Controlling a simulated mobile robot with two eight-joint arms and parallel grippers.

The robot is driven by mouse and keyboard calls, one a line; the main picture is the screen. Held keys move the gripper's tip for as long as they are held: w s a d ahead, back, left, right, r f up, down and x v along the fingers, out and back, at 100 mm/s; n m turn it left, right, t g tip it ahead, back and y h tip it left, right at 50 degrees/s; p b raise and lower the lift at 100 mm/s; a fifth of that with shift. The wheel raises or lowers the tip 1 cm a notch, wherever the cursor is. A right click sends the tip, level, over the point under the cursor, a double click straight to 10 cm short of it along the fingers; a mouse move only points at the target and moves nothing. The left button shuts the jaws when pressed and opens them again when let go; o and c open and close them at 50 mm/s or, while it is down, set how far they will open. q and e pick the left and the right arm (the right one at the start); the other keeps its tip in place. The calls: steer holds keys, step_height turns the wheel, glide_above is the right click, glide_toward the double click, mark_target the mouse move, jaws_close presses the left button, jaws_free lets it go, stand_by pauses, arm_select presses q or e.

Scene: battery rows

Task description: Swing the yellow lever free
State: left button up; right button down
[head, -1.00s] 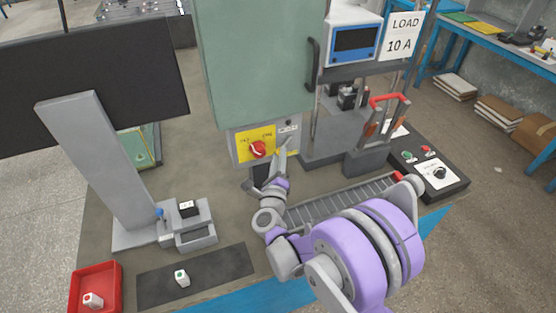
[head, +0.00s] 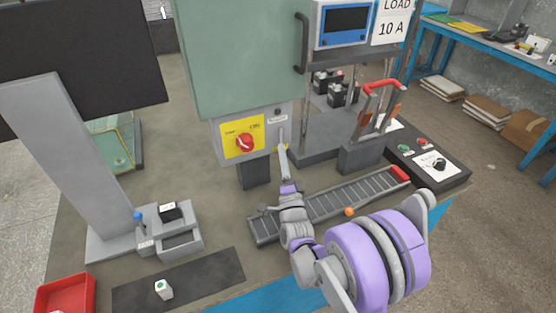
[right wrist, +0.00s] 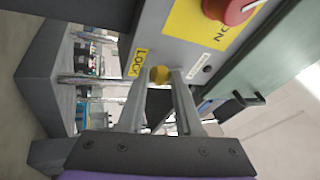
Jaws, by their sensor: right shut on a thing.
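The yellow lever's round knob (right wrist: 159,75) sits beside a yellow LOCK label (right wrist: 138,63) on the grey switch box in the right wrist view. My right gripper (right wrist: 162,82) is shut on this knob, with its fingertips at either side. In the head view my right gripper (head: 282,146) reaches up to the right edge of the switch box (head: 228,166), and only a speck of yellow shows there. A red rotary knob (head: 244,142) on a yellow plate is left of it. The rest of the lever is hidden. My left gripper is out of view.
A green cabinet (head: 240,60) stands above the switch box. A roller conveyor (head: 330,205) runs beneath my right arm. A grey stand with a red handle (head: 380,85) and a black control panel (head: 430,160) are to the right.

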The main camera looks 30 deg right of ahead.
steer(key=shift+d+f+n+t+y+b, duration=0.1)
steer(key=shift+d+n+t+y+b, duration=0.15)
steer(key=shift+n+y, duration=0.4)
steer(key=shift+d+n+t+y+b, duration=0.1)
steer(key=shift+d+n+t+y, duration=0.2)
steer(key=shift+n, duration=0.65)
steer(key=shift+d, duration=0.1)
steer(key=c, duration=0.6)
jaws_free()
steer(key=b+v, duration=0.1)
steer(key=v, duration=0.9)
steer(key=shift+s+f+b, duration=0.1)
steer(key=shift+s+b, duration=0.25)
steer(key=shift+s, duration=0.05)
steer(key=shift+s+f, duration=0.1)
